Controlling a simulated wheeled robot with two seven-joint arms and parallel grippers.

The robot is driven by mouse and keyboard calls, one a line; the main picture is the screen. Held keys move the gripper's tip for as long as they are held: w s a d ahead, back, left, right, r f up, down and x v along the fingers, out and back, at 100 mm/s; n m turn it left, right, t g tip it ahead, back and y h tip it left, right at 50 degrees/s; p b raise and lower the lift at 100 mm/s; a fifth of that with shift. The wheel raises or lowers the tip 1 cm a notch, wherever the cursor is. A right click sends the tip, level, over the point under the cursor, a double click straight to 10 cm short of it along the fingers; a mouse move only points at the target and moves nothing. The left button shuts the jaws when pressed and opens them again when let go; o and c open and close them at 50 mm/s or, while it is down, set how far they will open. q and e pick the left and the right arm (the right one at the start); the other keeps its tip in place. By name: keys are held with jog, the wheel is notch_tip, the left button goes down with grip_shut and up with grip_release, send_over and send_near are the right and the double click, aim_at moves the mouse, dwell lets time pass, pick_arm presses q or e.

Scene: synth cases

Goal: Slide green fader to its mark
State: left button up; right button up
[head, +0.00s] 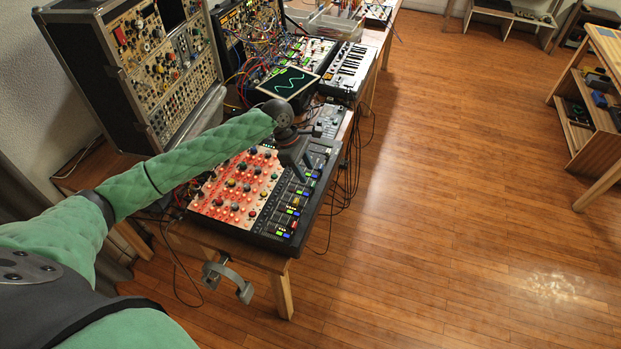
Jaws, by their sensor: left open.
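A black mixing console (318,203) with a lit red knob panel (228,192) on its left lies on the wooden table. Its fader strip on the right carries small green, yellow and blue caps or lights. They are too small to tell which one is the green fader, and I cannot make out its mark. My left gripper (303,158) is over the far part of the fader strip, open and empty, and covers some of it. I cannot tell whether its fingers touch the console. My right gripper is out of view.
A screen with a green wave (288,82) stands just behind the gripper. A keyboard (349,66) and patch-cabled modules lie beyond. A tall synth case (160,70) stands at the left. Cables hang off the table's right edge. The floor at right is clear.

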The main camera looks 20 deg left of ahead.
aim_at(312, 184)
pick_arm(q)
jog(key=shift+p+x, duration=0.65)
jog(key=shift+x, duration=1.95)
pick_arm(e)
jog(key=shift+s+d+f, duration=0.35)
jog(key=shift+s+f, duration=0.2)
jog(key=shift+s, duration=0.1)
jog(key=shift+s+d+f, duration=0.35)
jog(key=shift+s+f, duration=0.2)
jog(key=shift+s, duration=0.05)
pick_arm(q)
jog(key=shift+c, duration=0.2)
grip_shut()
jog(key=shift+a+r, duration=0.1)
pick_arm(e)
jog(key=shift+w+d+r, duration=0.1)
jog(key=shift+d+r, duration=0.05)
